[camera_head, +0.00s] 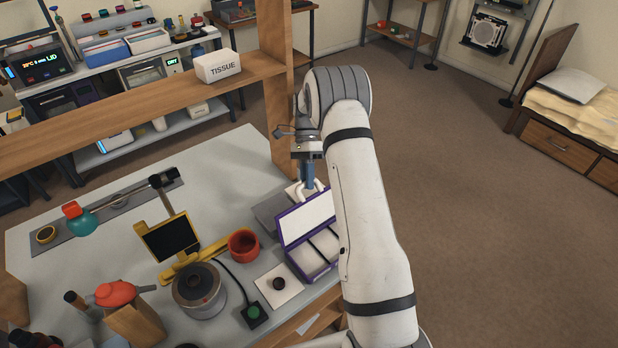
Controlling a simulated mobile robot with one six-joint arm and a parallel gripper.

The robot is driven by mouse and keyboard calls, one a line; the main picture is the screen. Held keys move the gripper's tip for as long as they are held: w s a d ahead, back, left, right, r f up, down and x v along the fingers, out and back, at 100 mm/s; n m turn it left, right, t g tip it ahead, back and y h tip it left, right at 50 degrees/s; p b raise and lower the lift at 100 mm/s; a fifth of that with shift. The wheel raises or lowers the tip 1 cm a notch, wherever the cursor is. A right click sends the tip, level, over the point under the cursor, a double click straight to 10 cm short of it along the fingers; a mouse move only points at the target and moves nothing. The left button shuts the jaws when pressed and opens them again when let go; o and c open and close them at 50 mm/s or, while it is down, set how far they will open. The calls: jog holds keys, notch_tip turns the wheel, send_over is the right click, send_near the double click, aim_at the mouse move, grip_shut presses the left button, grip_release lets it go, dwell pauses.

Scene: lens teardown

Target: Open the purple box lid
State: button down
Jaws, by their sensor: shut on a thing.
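The purple box (291,262) sits near the right edge of the grey table, partly hidden behind my arm. Its lid (304,218) is raised and tilted back, with its white inner face showing. The box's open inside has pale compartments. My gripper (312,190) is at the lid's upper edge and is shut on the lid. The arm hides the right side of the box and lid, so the exact finger contact is hard to see.
A red cup (243,243), a white plate with a dark knob (279,285), a grey pot (198,290) and a yellow stand (170,239) are left of the box. A wooden shelf (150,101) with a tissue box (217,66) crosses behind. The floor at right is clear.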

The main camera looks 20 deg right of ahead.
jog(key=c, duration=1.4)
grip_release()
jog(key=shift+d+f, duration=0.15)
jog(key=shift+f, duration=0.1)
jog(key=shift+c, duration=0.2)
jog(key=shift+o, duration=0.4)
jog(key=shift+r, duration=0.15)
notch_tip(320, 180, up, 10)
jog(key=b, duration=0.2)
